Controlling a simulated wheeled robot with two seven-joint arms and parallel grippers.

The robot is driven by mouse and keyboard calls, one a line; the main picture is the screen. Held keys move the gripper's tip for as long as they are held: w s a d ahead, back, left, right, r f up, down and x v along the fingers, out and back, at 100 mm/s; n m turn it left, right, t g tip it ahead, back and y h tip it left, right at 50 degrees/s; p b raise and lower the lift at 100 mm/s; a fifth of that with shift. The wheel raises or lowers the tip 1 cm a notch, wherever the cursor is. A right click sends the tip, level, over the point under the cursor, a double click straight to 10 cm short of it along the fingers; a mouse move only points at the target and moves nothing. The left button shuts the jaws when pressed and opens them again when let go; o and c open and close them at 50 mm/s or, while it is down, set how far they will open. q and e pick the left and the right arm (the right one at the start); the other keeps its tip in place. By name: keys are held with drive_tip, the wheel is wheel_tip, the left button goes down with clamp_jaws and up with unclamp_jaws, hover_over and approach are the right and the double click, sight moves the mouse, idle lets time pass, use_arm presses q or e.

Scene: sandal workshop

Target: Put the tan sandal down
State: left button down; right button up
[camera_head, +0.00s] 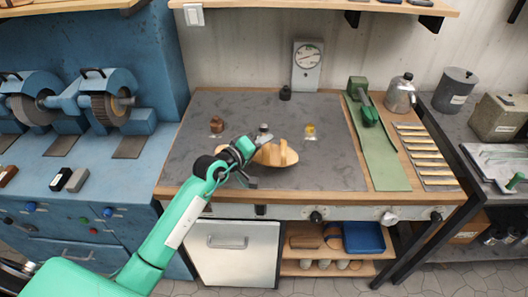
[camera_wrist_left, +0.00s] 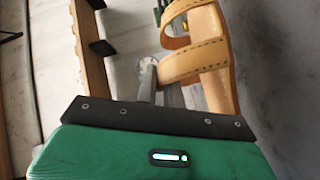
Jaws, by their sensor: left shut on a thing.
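The tan sandal (camera_head: 284,154) is over the dark grey mat (camera_head: 330,170) on the workbench, near the mat's middle. Its stitched straps show close up in the wrist view (camera_wrist_left: 205,62). My left gripper (camera_head: 250,162) reaches in from the left and is shut on the sandal at its left end; a grey finger (camera_wrist_left: 147,80) shows against it in the wrist view. Part of the sandal's near end is hidden by the gripper. Whether the sole touches the mat I cannot tell. My right gripper is in neither view.
Behind the sandal on the mat are a brown item (camera_head: 216,125), a small dark-topped item (camera_head: 264,129) and a yellow item (camera_head: 310,131). A green strip with a green tool (camera_head: 368,115) lies right. The mat's right part and front are clear.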

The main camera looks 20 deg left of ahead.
sight(273, 149)
use_arm(q)
drive_tip(key=shift+f, duration=0.7)
wheel_tip(273, 149, down, 4)
drive_tip(key=shift+a, duration=0.1)
drive_tip(key=shift+f, duration=0.2)
drive_tip(key=c, duration=1.5)
unclamp_jaws()
drive_tip(key=shift+r, duration=0.1)
